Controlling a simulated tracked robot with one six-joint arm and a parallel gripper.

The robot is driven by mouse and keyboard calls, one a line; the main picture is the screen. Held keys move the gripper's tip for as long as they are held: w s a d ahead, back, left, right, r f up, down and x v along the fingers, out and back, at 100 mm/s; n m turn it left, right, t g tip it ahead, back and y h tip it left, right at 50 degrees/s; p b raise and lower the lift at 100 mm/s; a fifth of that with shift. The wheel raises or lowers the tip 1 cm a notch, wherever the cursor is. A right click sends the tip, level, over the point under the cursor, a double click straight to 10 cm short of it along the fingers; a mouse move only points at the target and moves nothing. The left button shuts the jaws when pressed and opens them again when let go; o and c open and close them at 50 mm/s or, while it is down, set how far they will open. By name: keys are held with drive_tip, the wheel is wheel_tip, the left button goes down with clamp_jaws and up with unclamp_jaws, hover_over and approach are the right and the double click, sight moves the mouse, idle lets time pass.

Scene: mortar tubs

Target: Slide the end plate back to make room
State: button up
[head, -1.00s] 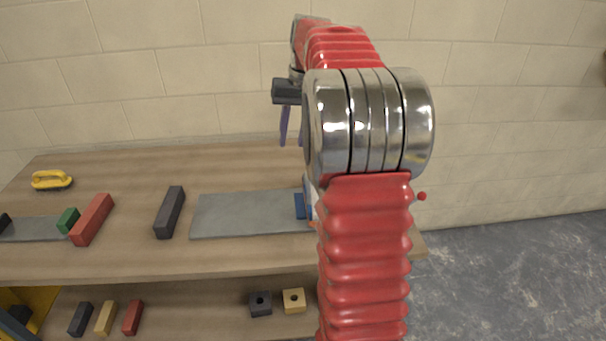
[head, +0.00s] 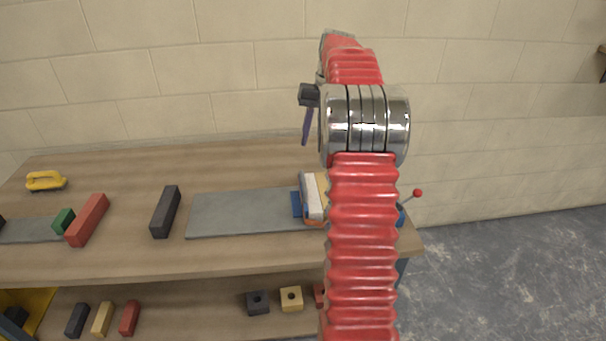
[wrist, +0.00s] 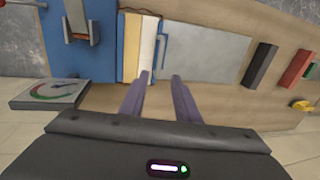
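A row of bars, orange, white and cream (wrist: 143,48), lies in a blue frame (wrist: 68,55) in the wrist view. A blue plate (wrist: 162,52) stands at the row's end on the grey slab's side; I take it for the end plate. In the head view a blue piece (head: 297,204) shows left of a whitish block (head: 311,197); my arm hides what is right of it. My gripper (wrist: 160,77) is open and empty, its two purple fingers apart near the plate's near end; contact cannot be told. One finger shows in the head view (head: 307,125).
The grey slab (head: 240,212) lies flat, clear beside the blue plate. A dial gauge (wrist: 50,92) and a red-knobbed lever (head: 417,193) are near the frame.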

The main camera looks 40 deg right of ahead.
sight(303, 179)
drive_tip(key=f, duration=0.4)
drive_tip(key=w+a+f, duration=0.1)
drive_tip(key=f, duration=0.3)
drive_tip(key=a+f, duration=0.1)
drive_tip(key=f, duration=0.4)
drive_tip(key=shift+w+a, duration=0.1)
drive_tip(key=shift+w, duration=0.15)
drive_tip(key=shift+c, duration=0.4)
clamp_jaws()
drive_tip(key=shift+r, duration=0.1)
drive_tip(key=shift+a, duration=0.3)
drive_tip(key=shift+d, duration=0.2)
